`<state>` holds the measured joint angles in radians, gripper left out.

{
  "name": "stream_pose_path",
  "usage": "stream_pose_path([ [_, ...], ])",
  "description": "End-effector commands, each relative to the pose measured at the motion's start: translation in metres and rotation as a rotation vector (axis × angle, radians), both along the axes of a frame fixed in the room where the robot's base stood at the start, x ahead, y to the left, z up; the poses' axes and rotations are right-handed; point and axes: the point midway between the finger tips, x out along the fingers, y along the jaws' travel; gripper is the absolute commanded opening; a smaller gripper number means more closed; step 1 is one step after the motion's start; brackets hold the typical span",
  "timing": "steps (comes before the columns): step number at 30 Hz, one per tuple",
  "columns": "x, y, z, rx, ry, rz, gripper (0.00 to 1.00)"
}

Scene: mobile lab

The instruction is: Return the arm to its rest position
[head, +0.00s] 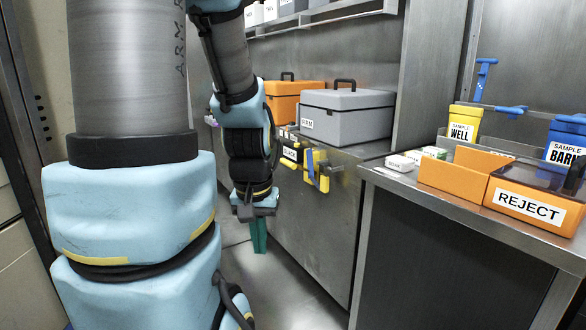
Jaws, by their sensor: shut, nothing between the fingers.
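My arm hangs down in the left half of the head view. My gripper (258,236) is at its lower end, pointing down, with green fingers close together and nothing between them. It hangs over the floor, in front of the steel counter's front face. Whether it touches anything cannot be told, but it looks apart from the counter.
A grey case (345,117) and an orange case (290,100) stand on the steel counter (325,245). Yellow and blue items (317,170) hang at its front. The right bench (470,215) holds an orange REJECT bin (530,210), a yellow WELL container (463,123) and small boxes. Floor (285,290) shows below my gripper.

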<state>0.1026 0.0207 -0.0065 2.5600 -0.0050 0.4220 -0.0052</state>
Motion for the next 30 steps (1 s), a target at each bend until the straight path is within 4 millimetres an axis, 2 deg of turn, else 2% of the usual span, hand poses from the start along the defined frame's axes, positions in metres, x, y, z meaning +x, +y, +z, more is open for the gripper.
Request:
stream_pose_path([
  [1,0.0,0.0,0.034,0.0,0.0,0.0,0.0],
  [12,0.0,0.0,0.146,0.0,0.0,0.0,0.0],
  [15,0.0,0.0,0.169,0.0,0.0,0.0,0.0],
  [21,0.0,0.0,0.192,0.0,0.0,0.0,0.0],
  [30,0.0,0.0,0.192,0.0,0.0,0.0,0.0],
])
